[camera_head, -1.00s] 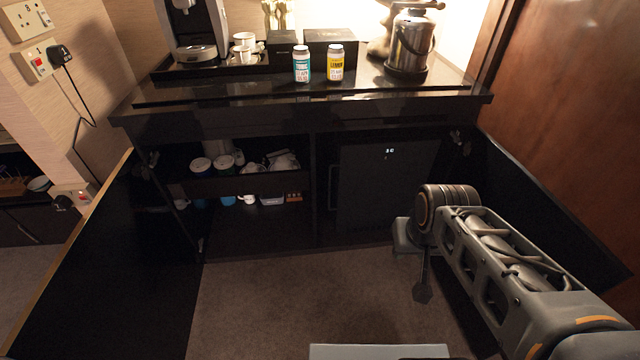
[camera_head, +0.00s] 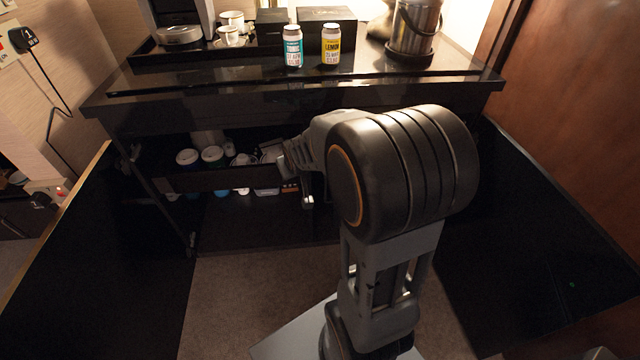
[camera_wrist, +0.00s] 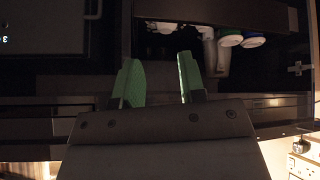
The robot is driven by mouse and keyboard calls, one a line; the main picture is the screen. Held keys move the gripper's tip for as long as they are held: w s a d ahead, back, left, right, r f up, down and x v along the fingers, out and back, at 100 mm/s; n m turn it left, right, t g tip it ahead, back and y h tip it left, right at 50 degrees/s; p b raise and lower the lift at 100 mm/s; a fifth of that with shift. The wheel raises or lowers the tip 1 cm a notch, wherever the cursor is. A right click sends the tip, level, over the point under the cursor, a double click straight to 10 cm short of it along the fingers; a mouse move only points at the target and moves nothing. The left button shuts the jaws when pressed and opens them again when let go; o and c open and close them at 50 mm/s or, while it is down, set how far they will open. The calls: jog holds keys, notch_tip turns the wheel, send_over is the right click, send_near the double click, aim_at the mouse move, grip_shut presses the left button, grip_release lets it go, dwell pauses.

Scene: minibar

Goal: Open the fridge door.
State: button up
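The black fridge (camera_wrist: 45,30) shows at the left of the wrist view, which is upside down. Its small lit display (camera_wrist: 5,39) is at the left edge, and a thin vertical handle (camera_wrist: 93,10) runs near its side edge. In the head view my arm hides most of the fridge. My gripper (camera_wrist: 158,70) has two green fingers set apart with nothing between them. It is in front of the cabinet, beside the fridge handle in the wrist picture and apart from it as far as I can tell.
An open cabinet door stands at the left (camera_head: 90,250) and another at the right (camera_head: 540,240). The shelf compartment beside the fridge holds cups (camera_head: 188,157). The countertop (camera_head: 200,100) above carries two bottles (camera_head: 331,45). Carpet (camera_head: 230,290) is clear in front.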

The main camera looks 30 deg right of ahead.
jog(key=w+d+f+t+h+b, duration=0.1)
jog(key=w+d+f+t, duration=0.1)
jog(key=w+d+f, duration=0.5)
jog(key=w+d+f+t+b, duration=0.25)
jog(key=d+f, duration=0.25)
jog(key=f, duration=0.4)
jog(key=s+d+f+m+t+h+b, duration=0.1)
jog(key=s+d+f+t, duration=0.2)
jog(key=f, duration=0.5)
jog(key=s+d+f+m+t, duration=0.1)
jog(key=s+d+f+t, duration=0.2)
jog(key=f, duration=0.5)
jog(key=b+x, duration=0.3)
jog(key=x, duration=1)
jog(key=shift+d+b, duration=0.15)
jog(key=shift+b, duration=0.25)
jog(key=shift+w+f, duration=0.1)
jog(key=shift+f, duration=0.05)
grip_shut()
